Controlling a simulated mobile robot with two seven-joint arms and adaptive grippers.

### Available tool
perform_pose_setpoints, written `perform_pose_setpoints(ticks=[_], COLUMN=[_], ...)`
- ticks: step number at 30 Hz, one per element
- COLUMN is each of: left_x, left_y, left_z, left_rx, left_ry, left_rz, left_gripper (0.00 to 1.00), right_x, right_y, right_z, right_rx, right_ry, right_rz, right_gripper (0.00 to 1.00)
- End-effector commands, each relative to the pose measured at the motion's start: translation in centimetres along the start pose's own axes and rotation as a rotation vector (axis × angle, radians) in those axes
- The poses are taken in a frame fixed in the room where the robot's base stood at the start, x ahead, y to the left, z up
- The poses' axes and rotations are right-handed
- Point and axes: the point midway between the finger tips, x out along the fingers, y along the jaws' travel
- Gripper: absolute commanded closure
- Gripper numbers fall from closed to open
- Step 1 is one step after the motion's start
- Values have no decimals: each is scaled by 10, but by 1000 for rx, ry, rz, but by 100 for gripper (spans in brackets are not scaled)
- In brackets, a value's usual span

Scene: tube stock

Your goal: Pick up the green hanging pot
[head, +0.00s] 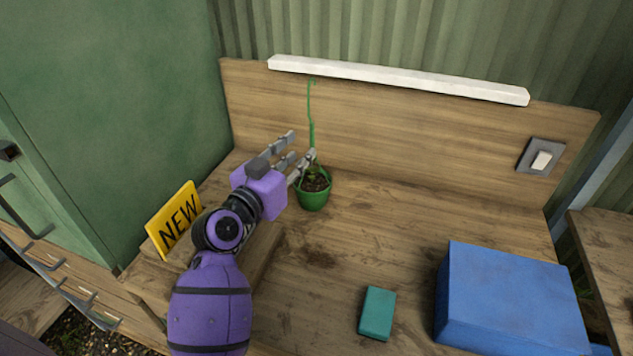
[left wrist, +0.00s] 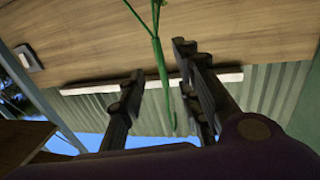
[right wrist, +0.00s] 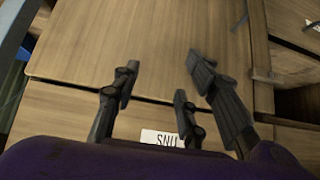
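The green hanging pot (head: 312,201) stands upright on the wooden bench, with dark soil, a small plant and a tall thin green hanger (head: 311,110) rising to a hook. My left gripper (head: 301,148) is just above and left of the pot, its fingers close to the hanger. In the left wrist view the hanger (left wrist: 161,68) shows between the spread fingers (left wrist: 158,65), with gaps on both sides. The left gripper is open. My right gripper (right wrist: 162,75) is open and empty in the right wrist view, facing wooden panels; it is outside the head view.
A yellow NEW sign (head: 174,222) stands left of my left arm. A teal block (head: 377,313) and a large blue box (head: 512,300) are at the front right. A white bar (head: 400,80) tops the backboard. The bench right of the pot is clear.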

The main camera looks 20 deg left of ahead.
Motion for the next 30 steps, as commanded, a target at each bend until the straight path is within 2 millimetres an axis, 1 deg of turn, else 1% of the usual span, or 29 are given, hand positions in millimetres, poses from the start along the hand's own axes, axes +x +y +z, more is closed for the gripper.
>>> perform_pose_setpoints(ticks=[1,3,5,12,15,18,23,24,30], left_x=[7,15,22,56,66,70,70,70,70], left_y=[0,1,0,-1,-2,-2,-2,-2,-2], left_z=[-2,-3,-3,-4,-2,0,1,1,1], left_rx=[-1,-2,-2,-3,-1,-1,-1,0,0], left_ry=[3,3,3,6,3,1,-1,0,0], left_rz=[1,2,1,2,1,0,0,0,0], left_gripper=[69,69,69,69,69,69,69,70,96], right_x=[-4,-7,-8,-11,-10,-8,-7,-7,-8], right_y=[2,4,6,6,3,1,0,-1,-2], right_z=[7,15,17,4,0,-4,-6,-6,-4], right_rx=[-1,-4,-7,-14,-14,-15,-11,-10,-2], right_ry=[-15,-31,-37,-19,-13,-7,-3,-3,-6], right_rz=[3,5,6,0,-5,-8,-9,-9,-7], right_gripper=[60,60,60,60,60,60,60,60,60])
